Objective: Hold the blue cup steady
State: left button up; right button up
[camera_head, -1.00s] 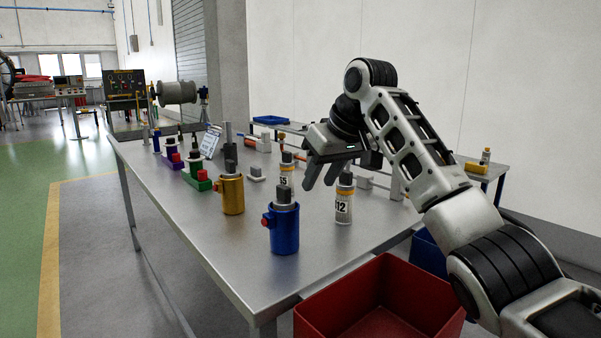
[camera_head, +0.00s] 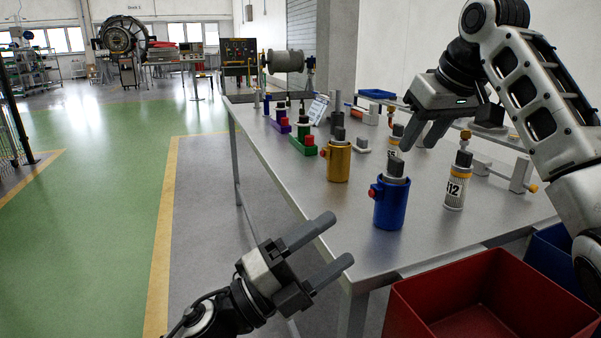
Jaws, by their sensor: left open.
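The blue cup (camera_head: 390,205) stands upright near the front edge of the metal table. It has a red knob on its left side and a grey block-like piece sits in its top. My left gripper (camera_head: 342,239) is open and empty, in front of the table's left edge, to the left of the blue cup and apart from it. My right gripper (camera_head: 428,140) hangs above the table, behind and to the right of the blue cup, with its fingers pointing down. Its fingers overlap in this view, so its opening is unclear.
A white bottle marked 12 (camera_head: 457,182) stands right of the blue cup. A yellow cup (camera_head: 339,162) stands behind it, with green and purple holders farther back. A red bin (camera_head: 420,312) is at the table's front. The metal table (camera_head: 300,190) is bare left of the cups.

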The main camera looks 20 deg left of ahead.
pick_arm(q)
notch_tip(320, 180, up, 3)
jog(key=w+d+m+g+h, duration=0.2)
jog(key=m+g, duration=0.5)
jog(key=m, duration=0.4)
jog(key=m+y, duration=0.7)
jog(key=y, duration=0.1)
send_near(370, 192)
jog(key=x, duration=1.1)
jog(key=shift+r, duration=0.1)
jog(key=shift+c, duration=0.2)
